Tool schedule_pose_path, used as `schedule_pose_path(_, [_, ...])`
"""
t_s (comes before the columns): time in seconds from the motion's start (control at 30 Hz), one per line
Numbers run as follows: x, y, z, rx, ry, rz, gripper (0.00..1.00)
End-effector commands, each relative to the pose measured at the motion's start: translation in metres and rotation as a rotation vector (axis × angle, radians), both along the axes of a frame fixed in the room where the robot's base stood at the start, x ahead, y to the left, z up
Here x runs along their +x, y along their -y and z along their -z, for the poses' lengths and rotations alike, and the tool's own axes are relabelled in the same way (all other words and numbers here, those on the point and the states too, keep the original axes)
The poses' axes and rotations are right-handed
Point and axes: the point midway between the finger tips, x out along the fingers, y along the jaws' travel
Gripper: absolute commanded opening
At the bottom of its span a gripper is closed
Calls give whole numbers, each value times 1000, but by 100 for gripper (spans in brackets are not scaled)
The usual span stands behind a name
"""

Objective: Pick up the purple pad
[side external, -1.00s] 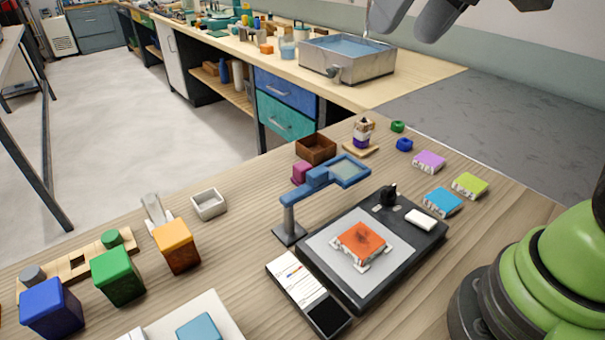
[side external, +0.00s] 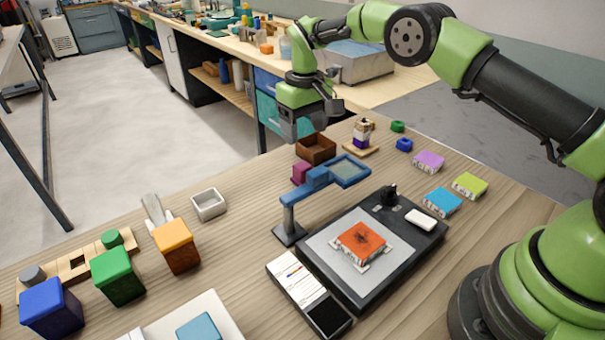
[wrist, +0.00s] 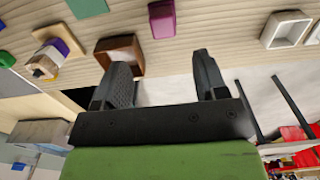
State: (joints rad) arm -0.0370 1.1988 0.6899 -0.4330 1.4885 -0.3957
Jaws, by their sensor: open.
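The purple pad (side external: 429,161) lies flat on the wooden bench, towards its far right side in the side view. It has a purple top and pale ribbed edges. It does not show in the wrist view. My gripper (side external: 298,128) hangs in the air near the far edge of the bench, well to the left of the pad. In the wrist view my gripper (wrist: 162,68) has its two dark fingers apart with nothing between them.
A blue pad (side external: 442,201) and a lime pad (side external: 470,186) lie near the purple one. A blue ring (side external: 404,144) sits beyond it. A brown box (side external: 316,149) and a blue magnifier stand (side external: 320,180) stand below and beside my gripper.

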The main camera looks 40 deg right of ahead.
Motion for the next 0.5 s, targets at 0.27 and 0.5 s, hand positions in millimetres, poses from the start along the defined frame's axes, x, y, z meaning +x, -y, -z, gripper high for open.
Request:
schedule_pose_path(0.27, [0,-1,35,1,-1,0,66])
schedule_pose_path(0.5, [1,-4,67,1,-3,1,66])
